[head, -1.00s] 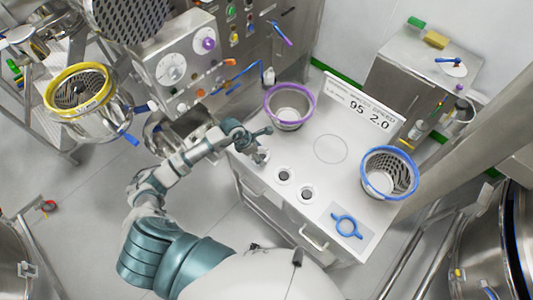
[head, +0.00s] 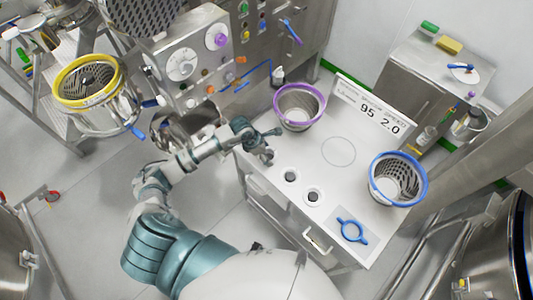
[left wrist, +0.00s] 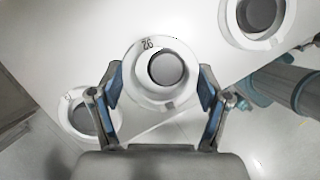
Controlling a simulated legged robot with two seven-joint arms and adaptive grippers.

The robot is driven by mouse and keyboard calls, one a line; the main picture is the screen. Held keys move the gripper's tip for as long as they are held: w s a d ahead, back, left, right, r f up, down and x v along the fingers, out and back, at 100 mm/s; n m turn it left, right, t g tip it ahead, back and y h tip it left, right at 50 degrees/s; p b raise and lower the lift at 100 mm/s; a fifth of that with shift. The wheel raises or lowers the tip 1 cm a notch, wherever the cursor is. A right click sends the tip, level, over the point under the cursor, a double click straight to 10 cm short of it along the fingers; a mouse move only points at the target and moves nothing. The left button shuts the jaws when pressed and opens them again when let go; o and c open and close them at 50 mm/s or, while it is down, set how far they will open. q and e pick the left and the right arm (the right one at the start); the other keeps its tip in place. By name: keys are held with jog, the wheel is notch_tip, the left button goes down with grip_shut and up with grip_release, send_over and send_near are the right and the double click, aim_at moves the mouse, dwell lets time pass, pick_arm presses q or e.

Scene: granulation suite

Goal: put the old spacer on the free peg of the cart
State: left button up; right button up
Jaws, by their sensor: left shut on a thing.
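In the head view my left gripper (head: 265,152) is at the left end of the white-topped cart (head: 300,225) and hides most of the spacer. Two more white rings with dark centres stand on the cart top, a nearer one (head: 313,195) and one closer to the gripper (head: 290,176). The wrist view also shows a ring at upper right and one at lower left.
A purple-rimmed bowl (head: 299,107) stands behind the gripper. The control panel (head: 190,60) is at the left. The cart top's middle is clear.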

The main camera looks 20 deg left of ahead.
pick_arm(q)
jog(key=o, duration=1.4)
jog(key=shift+c, duration=0.2)
jog(key=o, duration=0.4)
jog(key=shift+d+r, duration=0.1)
jog(key=shift+d, duration=0.3)
jog(key=shift+c, duration=0.2)
jog(key=shift+a, duration=0.1)
jog(key=shift+s+a+r, duration=0.1)
jog(key=shift+a+r, duration=0.05)
jog(key=shift+a, duration=0.05)
jog(key=d+v, duration=0.1)
jog(key=v, duration=1)
jog(key=shift+r, duration=0.3)
pick_arm(e)
jog(key=shift+d+f, duration=0.1)
jog(key=shift+d, duration=1)
pick_arm(q)
jog(key=shift+a+f, duration=0.1)
jog(key=shift+a, duration=0.35)
pick_arm(e)
jog(key=shift+a, duration=0.2)
pick_arm(q)
jog(key=shift+d, duration=0.1)
